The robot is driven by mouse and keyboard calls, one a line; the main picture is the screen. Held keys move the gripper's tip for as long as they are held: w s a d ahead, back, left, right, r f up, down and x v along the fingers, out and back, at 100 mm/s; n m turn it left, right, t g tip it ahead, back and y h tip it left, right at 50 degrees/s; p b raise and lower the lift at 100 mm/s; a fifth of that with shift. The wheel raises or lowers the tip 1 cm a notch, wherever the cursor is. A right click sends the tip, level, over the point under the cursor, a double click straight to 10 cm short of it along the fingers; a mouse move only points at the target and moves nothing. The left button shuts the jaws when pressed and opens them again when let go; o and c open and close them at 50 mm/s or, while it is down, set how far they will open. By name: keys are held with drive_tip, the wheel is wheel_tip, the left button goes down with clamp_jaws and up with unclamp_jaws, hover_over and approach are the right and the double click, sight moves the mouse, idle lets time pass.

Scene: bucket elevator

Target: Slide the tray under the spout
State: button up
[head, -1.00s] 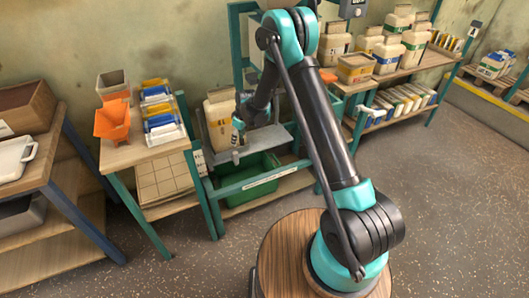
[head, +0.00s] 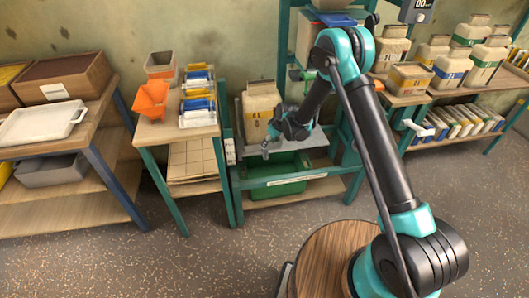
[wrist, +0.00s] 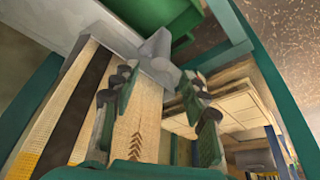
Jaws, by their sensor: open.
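A grey flat tray-like plate (head: 315,141) lies across the teal frame, above a green bin (head: 280,187). In the wrist view its grey surface (wrist: 60,22) is at the upper left, with a grey block-like piece (wrist: 158,48) at its edge. My gripper (head: 265,152) is at the plate's near left edge, in front of a cream jug (head: 262,101). In the wrist view my gripper (wrist: 160,115) is open, its fingers apart, with the grey block beyond the gap. I cannot tell whether they touch it. I cannot make out the spout; my arm covers part of the frame.
A small table with an orange funnel (head: 151,101) and blue and yellow scoops (head: 197,103) stands left of the frame. A white tray (head: 42,123) lies on the far-left bench. Shelves with jugs (head: 411,77) are at right.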

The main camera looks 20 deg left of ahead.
drive_tip(key=x, duration=1)
clamp_jaws()
idle(0.4)
